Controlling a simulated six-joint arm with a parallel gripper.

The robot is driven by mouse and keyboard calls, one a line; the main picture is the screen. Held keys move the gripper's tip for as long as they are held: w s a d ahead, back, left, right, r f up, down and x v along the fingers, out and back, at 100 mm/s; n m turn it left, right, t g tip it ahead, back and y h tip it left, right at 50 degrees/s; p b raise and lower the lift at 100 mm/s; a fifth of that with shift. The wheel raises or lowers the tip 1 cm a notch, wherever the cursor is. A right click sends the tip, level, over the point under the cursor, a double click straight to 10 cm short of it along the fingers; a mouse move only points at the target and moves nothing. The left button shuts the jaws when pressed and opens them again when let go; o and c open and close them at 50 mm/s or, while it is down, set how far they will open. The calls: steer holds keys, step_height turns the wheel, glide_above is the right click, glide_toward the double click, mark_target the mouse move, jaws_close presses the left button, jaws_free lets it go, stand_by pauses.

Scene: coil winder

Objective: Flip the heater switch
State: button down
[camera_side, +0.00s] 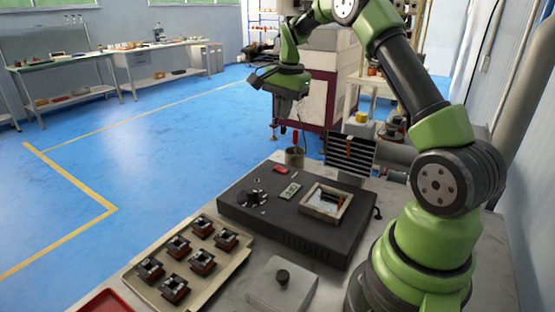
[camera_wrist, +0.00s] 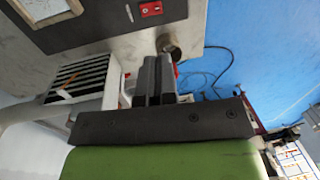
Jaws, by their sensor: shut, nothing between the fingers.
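The heater switch appears to be the small red rocker (camera_side: 280,169) at the back corner of a dark control box (camera_side: 250,205). In the wrist view the red switch (camera_wrist: 151,8) shows at the top edge, on the box's dark face (camera_wrist: 110,28); its position cannot be told. My gripper (camera_side: 290,100) is above and behind the box in the side view, apart from the switch. In the wrist view my gripper's two dark fingers (camera_wrist: 158,62) are together with nothing between them, and the switch lies beyond their tips.
A metal cup (camera_side: 294,157) holding a red-handled tool stands just behind the box, near my fingers' line in the wrist view. A black-striped unit (camera_side: 350,152) stands to the right. A square framed opening (camera_side: 325,203), a knob and a tray (camera_side: 222,270) of several coils are nearby.

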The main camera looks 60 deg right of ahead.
mark_target(281, 168)
steer(key=shift+d+f, duration=0.1)
steer(key=shift+f, duration=0.1)
steer(key=f, duration=0.4)
steer(key=w+f, duration=0.1)
steer(key=f, duration=0.8)
steer(key=shift+w+f, duration=0.4)
steer(key=shift+f, duration=0.15)
steer(key=shift+s+r, duration=0.3)
steer(key=shift+s, duration=0.45)
step_height(281, 168, up, 14)
steer(key=w, duration=0.1)
steer(key=shift+w, duration=0.4)
